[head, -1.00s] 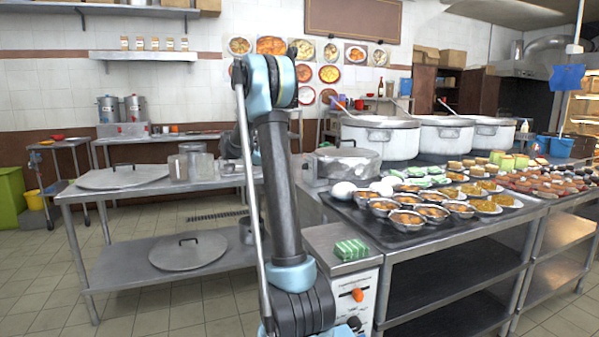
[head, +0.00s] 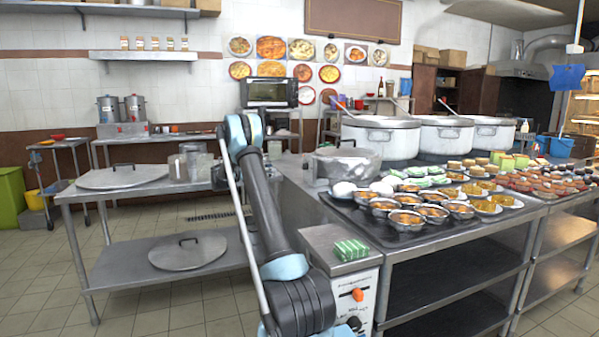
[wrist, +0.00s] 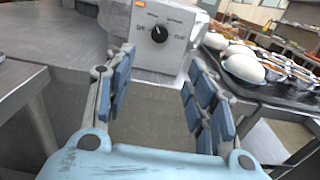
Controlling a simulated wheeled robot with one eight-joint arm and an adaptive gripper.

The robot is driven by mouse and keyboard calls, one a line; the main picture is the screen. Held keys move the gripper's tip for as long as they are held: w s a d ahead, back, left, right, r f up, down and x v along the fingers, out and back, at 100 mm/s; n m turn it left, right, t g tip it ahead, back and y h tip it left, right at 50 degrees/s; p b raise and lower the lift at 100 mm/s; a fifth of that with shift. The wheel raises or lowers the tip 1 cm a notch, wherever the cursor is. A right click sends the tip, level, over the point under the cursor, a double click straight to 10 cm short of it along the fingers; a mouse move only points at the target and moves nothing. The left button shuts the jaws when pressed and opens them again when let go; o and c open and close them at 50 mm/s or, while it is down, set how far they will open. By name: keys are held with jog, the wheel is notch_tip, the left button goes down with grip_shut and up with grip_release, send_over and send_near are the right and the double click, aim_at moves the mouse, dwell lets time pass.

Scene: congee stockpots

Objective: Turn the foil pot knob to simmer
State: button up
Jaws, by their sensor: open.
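A control panel (wrist: 174,53) with a black round knob (wrist: 159,34) fills the top middle of the wrist view. The knob has a pale pointer mark and small printed labels around it, with an orange light above left. My gripper (wrist: 160,65) is open and empty, its blue-padded fingers spread either side of the knob's line, with the knob beyond the fingertips and apart from them. A dull silver pot that looks foil-covered (head: 346,165) stands on the counter in the head view.
A steel table (head: 135,190) with lids stands left.

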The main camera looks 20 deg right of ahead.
aim_at(303, 167)
jog(key=d, duration=1.7)
jog(key=shift+w+d+f, duration=0.1)
jog(key=shift+w+d, duration=0.1)
jog(key=shift+w, duration=0.2)
jog(key=c, duration=1.1)
